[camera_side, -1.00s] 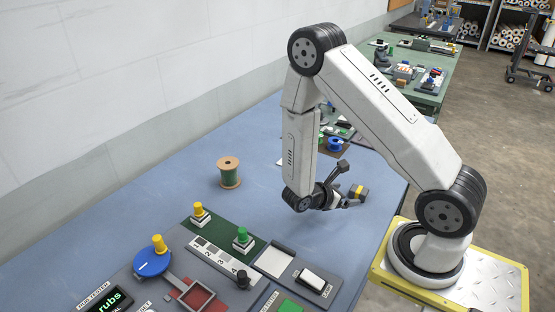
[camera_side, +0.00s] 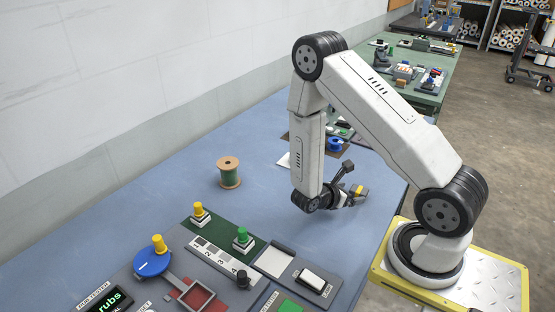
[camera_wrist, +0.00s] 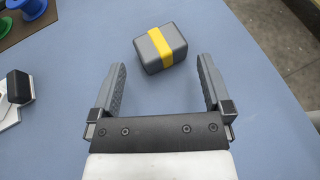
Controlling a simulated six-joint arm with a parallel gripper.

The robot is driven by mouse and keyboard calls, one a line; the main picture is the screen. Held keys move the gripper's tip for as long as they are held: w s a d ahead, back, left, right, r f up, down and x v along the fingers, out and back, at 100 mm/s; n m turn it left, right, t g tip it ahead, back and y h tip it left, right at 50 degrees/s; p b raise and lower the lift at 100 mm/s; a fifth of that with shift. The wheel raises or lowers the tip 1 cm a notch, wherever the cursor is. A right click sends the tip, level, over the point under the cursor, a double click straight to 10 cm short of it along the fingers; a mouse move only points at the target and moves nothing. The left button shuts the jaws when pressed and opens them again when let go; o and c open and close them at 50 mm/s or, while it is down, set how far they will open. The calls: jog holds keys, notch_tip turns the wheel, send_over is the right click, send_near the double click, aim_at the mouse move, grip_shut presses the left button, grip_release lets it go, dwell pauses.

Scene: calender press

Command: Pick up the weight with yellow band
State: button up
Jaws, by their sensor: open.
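The weight with the yellow band (camera_wrist: 160,48) is a grey block with rounded edges and a yellow strip around its middle. In the wrist view it lies on the blue table just beyond my open fingertips, roughly centred between them. It also shows in the side view (camera_side: 359,191), right beside my gripper (camera_side: 343,196) and partly covered by it. In the wrist view my gripper (camera_wrist: 162,75) is open and empty, with one finger on each side. I cannot tell its exact height above the table.
Blue and green spools (camera_wrist: 65,14) stand on a brown mat at upper left of the wrist view. A black-knobbed stamp (camera_wrist: 19,88) on white lies left. The table's edge runs close on the right. A green-wound spool (camera_side: 229,172) stands apart, left of my gripper.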

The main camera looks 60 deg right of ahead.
aim_at(359, 190)
jog(key=shift+x, duration=2.55)
jog(key=shift+r, duration=0.15)
grip_shut()
jog(key=shift+r, duration=0.15)
jog(key=shift+r, duration=4.9)
